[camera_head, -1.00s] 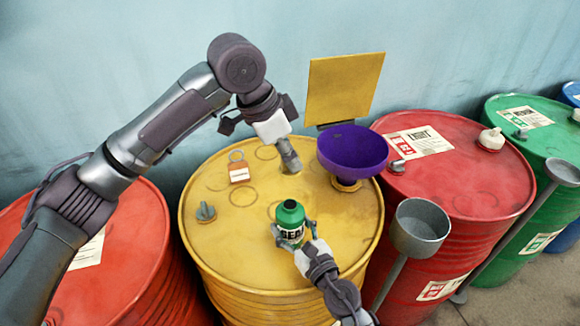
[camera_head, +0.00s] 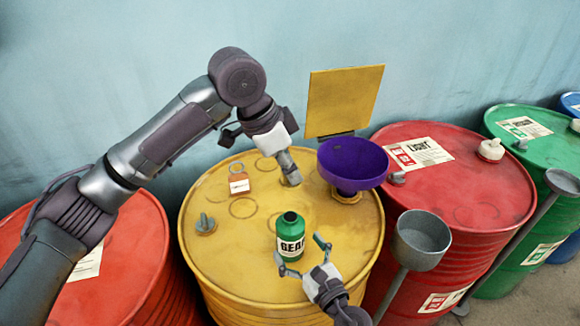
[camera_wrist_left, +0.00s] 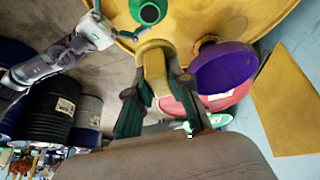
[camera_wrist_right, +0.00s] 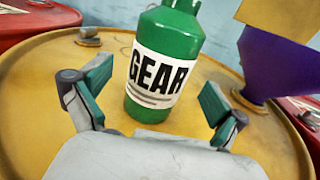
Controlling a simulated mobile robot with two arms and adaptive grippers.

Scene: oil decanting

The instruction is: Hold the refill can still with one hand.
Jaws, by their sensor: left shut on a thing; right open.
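The green refill can (camera_head: 290,239), labelled GEAR, stands upright on the yellow drum (camera_head: 225,265). In the right wrist view the can (camera_wrist_right: 165,65) stands just beyond my right fingertips, seen between them and apart from them. My right gripper (camera_head: 305,255) is open and empty, at the can's lower right. My left gripper (camera_head: 278,149) is higher up, over the back of the drum. It is shut on a short post-like thing (camera_head: 291,170); its fingers partly hide this thing, which looks yellowish in the left wrist view (camera_wrist_left: 155,70).
A purple funnel (camera_head: 352,160) stands on the drum's back right, near a yellow panel (camera_head: 343,100). A small tagged block (camera_head: 239,183) and a grey bung (camera_head: 205,224) are on the drum's left. A grey cup (camera_head: 421,240) on a pole stands at the right. Red drums flank it.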

